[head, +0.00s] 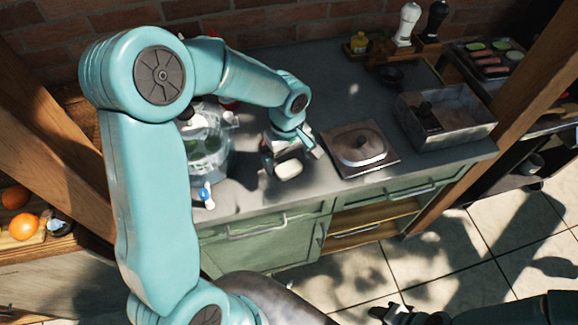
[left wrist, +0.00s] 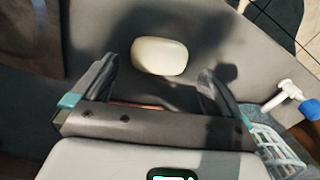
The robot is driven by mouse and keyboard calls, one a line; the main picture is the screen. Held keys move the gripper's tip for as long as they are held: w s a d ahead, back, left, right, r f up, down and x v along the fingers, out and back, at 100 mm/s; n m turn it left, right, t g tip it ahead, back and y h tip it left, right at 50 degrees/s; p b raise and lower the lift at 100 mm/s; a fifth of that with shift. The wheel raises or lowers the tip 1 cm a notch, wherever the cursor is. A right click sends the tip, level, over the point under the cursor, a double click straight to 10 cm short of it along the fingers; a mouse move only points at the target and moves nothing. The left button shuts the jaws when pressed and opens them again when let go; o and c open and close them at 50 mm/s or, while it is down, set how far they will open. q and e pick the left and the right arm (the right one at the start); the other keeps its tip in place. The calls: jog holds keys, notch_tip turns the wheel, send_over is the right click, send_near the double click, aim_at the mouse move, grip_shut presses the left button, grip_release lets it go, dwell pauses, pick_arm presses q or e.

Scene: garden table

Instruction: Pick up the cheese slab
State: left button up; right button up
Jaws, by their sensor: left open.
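The cheese slab (head: 289,169) is a pale, cream-coloured rounded block lying on the grey counter near its front edge. It also shows in the left wrist view (left wrist: 158,56). My left gripper (head: 290,156) is open just above and beside the slab. In the left wrist view the gripper's two fingers (left wrist: 159,80) are spread wide, with the slab ahead of and between their tips, and nothing is held. My right gripper (head: 395,314) shows only partly at the bottom edge, dark and away from the counter; its jaws are unclear.
A clear container (head: 207,150) and a blue-and-white tap-like piece (head: 207,196) are left of the slab. A square metal plate with a round lid (head: 361,148) is to the right, then a metal tray (head: 458,128). Bottles (head: 406,24) stand at the back. The middle counter is clear.

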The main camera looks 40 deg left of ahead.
aim_at(289, 170)
pick_arm(q)
notch_tip(289, 170, down, 2)
jog(key=shift+a+f, duration=0.1)
jog(key=shift+f, duration=0.05)
jog(key=shift+w+f, duration=0.2)
jog(key=shift+f, duration=0.05)
jog(key=shift+s+r, duration=0.1)
jog(key=shift+s, duration=0.1)
jog(key=c, duration=1)
